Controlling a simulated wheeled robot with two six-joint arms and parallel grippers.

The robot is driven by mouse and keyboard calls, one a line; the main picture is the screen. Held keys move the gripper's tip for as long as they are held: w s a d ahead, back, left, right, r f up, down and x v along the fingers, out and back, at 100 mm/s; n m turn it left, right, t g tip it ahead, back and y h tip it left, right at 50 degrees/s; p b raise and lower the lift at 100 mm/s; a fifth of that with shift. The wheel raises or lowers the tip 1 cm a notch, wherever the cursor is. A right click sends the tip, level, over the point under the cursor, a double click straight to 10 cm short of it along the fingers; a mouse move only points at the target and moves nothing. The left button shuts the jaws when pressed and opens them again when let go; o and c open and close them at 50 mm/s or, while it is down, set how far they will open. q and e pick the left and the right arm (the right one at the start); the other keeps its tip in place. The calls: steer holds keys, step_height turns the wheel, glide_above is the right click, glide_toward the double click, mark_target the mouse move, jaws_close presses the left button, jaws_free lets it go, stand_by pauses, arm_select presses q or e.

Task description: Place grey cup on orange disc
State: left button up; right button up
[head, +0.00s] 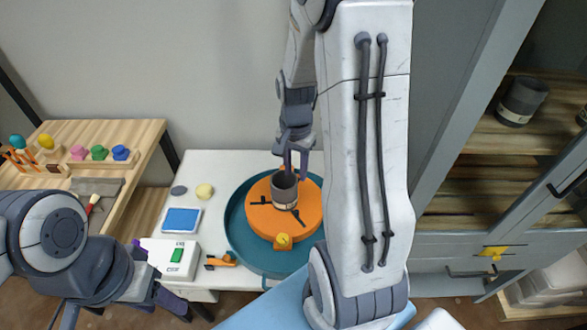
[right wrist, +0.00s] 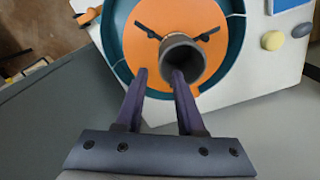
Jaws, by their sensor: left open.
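The grey cup (head: 285,190), with a pale band near its base, stands upright on the orange disc (head: 309,203). In the right wrist view its open mouth (right wrist: 183,52) faces the camera, above the orange disc (right wrist: 150,20). My right gripper (head: 292,158) is at the cup's rim from behind. Its fingers (right wrist: 158,73) are apart; one fingertip overlaps the cup's mouth, and I cannot tell whether it touches. My left gripper (head: 165,280) is open and empty at the lower left, beside the white box.
A teal round tray (head: 237,222) surrounds the disc on a white table. A white box (head: 172,259), a blue pad (head: 181,220) and an orange-handled tool (head: 221,261) lie to its left. Another dark cup (head: 522,101) stands on the right shelf. A wooden table (head: 140,140) is at left.

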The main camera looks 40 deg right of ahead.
steer(key=shift+r, duration=0.3)
steer(key=s+a+r+n, duration=0.25)
steer(key=a+n, duration=0.25)
steer(key=a, duration=0.4)
steer(key=s+a+r+n, duration=0.1)
steer(key=a+r+n, duration=0.2)
steer(key=a+n, duration=0.35)
steer(key=s+a+r+n+y, duration=0.1)
steer(key=s+a+r+n, duration=0.1)
steer(key=s+a+n, duration=0.6)
steer(key=s+a, duration=0.2)
steer(key=s, duration=0.2)
steer(key=shift+s+a+r+n, duration=0.35)
steer(key=shift+a, duration=0.05)
